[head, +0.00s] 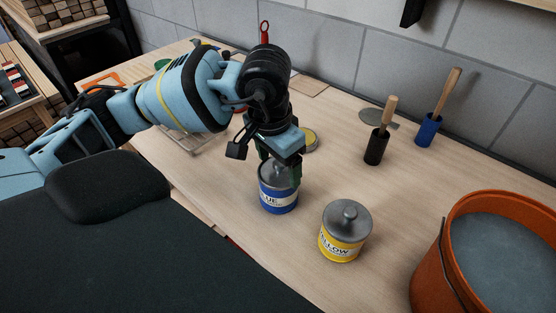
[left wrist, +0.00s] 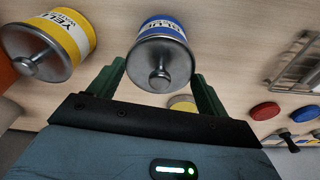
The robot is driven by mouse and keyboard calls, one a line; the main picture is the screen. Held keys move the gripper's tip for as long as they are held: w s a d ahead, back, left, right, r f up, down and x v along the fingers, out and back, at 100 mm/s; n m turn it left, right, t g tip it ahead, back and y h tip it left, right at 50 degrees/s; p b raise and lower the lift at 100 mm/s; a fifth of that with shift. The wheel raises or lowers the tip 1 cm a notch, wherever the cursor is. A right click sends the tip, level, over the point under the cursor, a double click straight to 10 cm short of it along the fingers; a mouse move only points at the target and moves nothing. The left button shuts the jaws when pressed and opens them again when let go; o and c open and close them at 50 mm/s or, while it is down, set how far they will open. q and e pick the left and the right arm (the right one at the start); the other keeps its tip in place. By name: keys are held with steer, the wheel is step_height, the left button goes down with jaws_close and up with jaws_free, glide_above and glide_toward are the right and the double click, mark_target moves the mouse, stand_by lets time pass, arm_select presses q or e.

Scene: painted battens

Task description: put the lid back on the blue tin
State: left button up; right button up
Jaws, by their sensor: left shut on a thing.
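The blue tin (head: 278,200) stands upright on the bench, and its blue side also shows in the left wrist view (left wrist: 160,22). A grey metal lid with a round knob (left wrist: 160,66) is at the tin's top, lined up with it; the head view does not show clearly whether it is fully seated. My left gripper (left wrist: 160,76) points down over the tin, its green fingers shut on the lid at either side. The gripper covers part of the lid in the head view. My right gripper is not in view.
A yellow tin (head: 341,238) with a similar lid stands close by, to the right. An orange bucket (head: 432,270) of liquid is at the right edge. A black-based brush (head: 376,147) and a blue one (head: 428,129) stand near the wall. A wire rack (left wrist: 300,62) lies behind.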

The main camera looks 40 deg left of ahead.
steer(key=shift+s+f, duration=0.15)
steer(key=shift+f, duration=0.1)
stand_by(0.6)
arm_select(q)
steer(key=o, duration=1)
steer(key=shift+c, duration=0.2)
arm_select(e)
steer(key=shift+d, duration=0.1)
arm_select(q)
steer(key=shift+r, duration=0.9)
steer(key=shift+r+p, duration=0.95)
steer(key=shift+r, duration=1.65)
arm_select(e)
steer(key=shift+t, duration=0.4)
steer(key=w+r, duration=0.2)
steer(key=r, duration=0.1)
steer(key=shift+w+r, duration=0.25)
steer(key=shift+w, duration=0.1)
arm_select(q)
steer(key=shift+c, duration=0.4)
